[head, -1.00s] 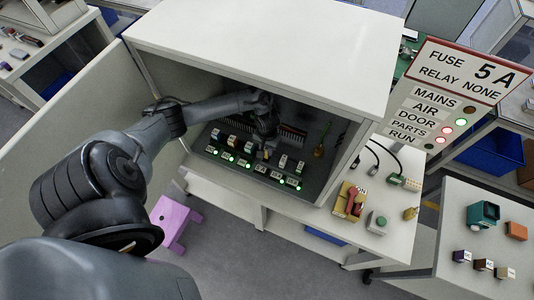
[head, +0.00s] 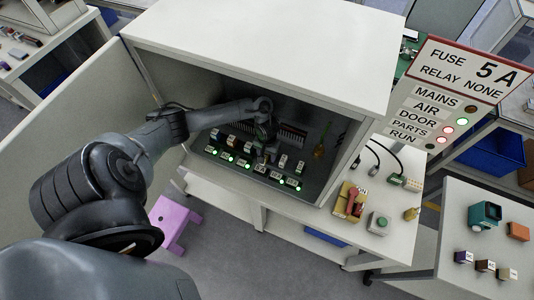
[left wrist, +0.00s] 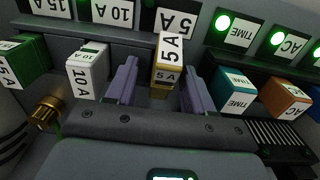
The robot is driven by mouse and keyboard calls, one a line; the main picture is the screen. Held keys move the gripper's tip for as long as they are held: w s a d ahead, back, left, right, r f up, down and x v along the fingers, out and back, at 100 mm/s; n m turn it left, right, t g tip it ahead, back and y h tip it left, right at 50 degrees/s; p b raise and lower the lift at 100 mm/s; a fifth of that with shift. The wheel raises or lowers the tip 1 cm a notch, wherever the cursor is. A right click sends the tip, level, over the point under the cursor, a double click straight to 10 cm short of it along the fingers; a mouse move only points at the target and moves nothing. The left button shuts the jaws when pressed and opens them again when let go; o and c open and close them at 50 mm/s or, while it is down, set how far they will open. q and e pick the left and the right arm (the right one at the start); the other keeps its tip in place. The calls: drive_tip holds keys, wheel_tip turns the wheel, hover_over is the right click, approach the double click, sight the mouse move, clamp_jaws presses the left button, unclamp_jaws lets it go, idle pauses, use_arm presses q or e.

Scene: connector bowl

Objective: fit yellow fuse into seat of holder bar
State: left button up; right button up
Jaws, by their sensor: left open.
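The yellow fuse (left wrist: 166,68), with 5 A labels, stands between the fingers of my left gripper (left wrist: 160,92) in the left wrist view. The fingers are open, with a gap on each side of the fuse. The holder bar (left wrist: 135,38) runs behind it, with a 5 A plate (left wrist: 175,20) right above the fuse. How deep the fuse sits in its seat is hidden. In the head view my left gripper (head: 266,152) is inside the cabinet at the row of plates and hides the fuse. My right gripper is not in view.
A green fuse (left wrist: 24,62) and a white 10 A fuse (left wrist: 87,70) stand left of the gripper; a teal TIME relay (left wrist: 232,88) and an orange AC relay (left wrist: 285,97) stand right. The cabinet (head: 265,45) roof overhangs the arm. A sign (head: 465,75) reads fuse 5 A.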

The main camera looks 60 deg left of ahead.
use_arm(q)
drive_tip(key=shift+a+r, duration=0.1)
drive_tip(key=shift+r, duration=0.2)
wheel_tip(320, 180, up, 12)
drive_tip(key=p, duration=0.4)
drive_tip(key=shift+f, duration=0.15)
drive_tip(key=shift+w, duration=0.2)
